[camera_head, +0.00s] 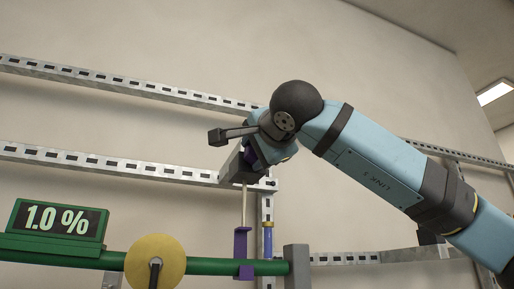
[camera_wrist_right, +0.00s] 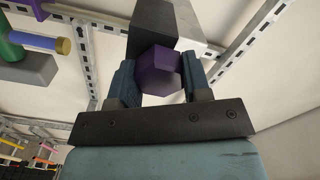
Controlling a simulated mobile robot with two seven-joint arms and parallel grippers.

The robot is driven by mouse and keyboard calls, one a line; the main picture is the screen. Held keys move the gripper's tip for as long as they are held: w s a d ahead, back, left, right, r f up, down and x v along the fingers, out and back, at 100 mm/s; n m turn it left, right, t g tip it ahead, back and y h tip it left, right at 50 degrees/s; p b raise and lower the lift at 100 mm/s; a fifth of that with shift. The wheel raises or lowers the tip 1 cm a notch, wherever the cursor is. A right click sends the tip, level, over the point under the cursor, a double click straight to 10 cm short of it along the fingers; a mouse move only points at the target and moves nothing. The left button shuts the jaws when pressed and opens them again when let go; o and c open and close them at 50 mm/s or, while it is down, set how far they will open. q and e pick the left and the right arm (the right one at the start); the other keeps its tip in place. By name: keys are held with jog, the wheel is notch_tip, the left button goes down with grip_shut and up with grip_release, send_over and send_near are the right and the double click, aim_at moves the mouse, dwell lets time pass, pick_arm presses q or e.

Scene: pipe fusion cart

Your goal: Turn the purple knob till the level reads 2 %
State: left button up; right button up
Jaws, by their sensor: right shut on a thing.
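The purple knob (camera_wrist_right: 158,72) is six-sided and sits between the two blue-grey fingers of my right gripper (camera_wrist_right: 160,78) in the right wrist view. The fingers are shut on its sides. In the head view my right gripper (camera_head: 254,155) reaches in from the right to the dark block (camera_head: 236,166), and the knob is mostly hidden there. The green-framed level display (camera_head: 56,220) at the lower left reads 1.0 %. My left gripper is in neither view.
A green pipe (camera_head: 205,266) runs along the bottom with a yellow disc (camera_head: 155,262) on it. A purple bracket (camera_head: 241,245) stands below the dark block. Slotted metal rails (camera_head: 120,166) cross the wall behind.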

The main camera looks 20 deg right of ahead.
jog(key=n+p, duration=0.1)
jog(key=n, duration=0.2)
jog(key=shift+n, duration=0.4)
jog(key=n+p, duration=0.1)
jog(key=n, duration=0.2)
jog(key=shift+n, duration=0.3)
jog(key=n+p, duration=0.2)
jog(key=n, duration=0.3)
jog(key=shift+f+n+p, duration=0.1)
jog(key=shift+n+p, duration=0.3)
jog(key=shift+n, duration=0.6)
jog(key=o, duration=0.9)
